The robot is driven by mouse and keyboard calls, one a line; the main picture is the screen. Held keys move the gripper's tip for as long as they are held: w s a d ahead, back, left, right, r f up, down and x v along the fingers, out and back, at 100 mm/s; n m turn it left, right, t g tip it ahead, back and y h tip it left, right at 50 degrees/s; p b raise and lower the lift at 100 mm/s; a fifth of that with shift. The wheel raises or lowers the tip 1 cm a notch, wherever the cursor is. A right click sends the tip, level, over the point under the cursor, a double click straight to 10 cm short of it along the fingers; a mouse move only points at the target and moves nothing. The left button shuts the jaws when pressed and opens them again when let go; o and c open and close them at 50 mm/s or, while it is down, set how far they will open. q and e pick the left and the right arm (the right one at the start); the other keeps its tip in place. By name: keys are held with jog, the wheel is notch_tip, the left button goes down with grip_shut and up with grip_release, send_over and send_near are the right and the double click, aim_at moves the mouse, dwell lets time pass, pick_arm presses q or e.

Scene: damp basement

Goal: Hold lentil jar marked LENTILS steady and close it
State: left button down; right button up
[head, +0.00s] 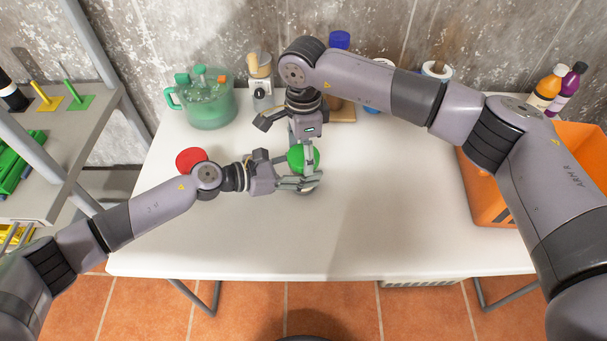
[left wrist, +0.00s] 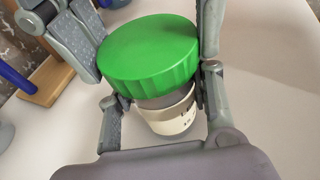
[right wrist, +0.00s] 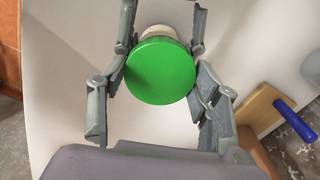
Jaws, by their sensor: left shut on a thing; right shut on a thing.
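The lentil jar (left wrist: 172,118) stands upright on the white table, a clear jar with a pale label; the dark print is only partly visible. A green ribbed lid (head: 302,158) sits level over its mouth; I cannot tell how tightly it is seated. It also shows in the left wrist view (left wrist: 150,55) and from above in the right wrist view (right wrist: 160,71). My left gripper (head: 300,184) is shut around the jar body from the left. My right gripper (head: 306,152) reaches down from above, shut on the green lid. In the head view, the fingers hide most of the jar.
A red round piece (head: 190,160) lies left, close to my left arm. A green pitcher (head: 207,105) and a wooden board with a blue handle (right wrist: 260,108) stand behind. An orange crate (head: 487,200) is at right, with bottles (head: 548,88) behind it. The table's front middle is clear.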

jog(key=shift+m, duration=0.4)
jog(key=o, duration=1.3)
jog(key=shift+r, duration=2.25)
jog(key=shift+c, duration=0.4)
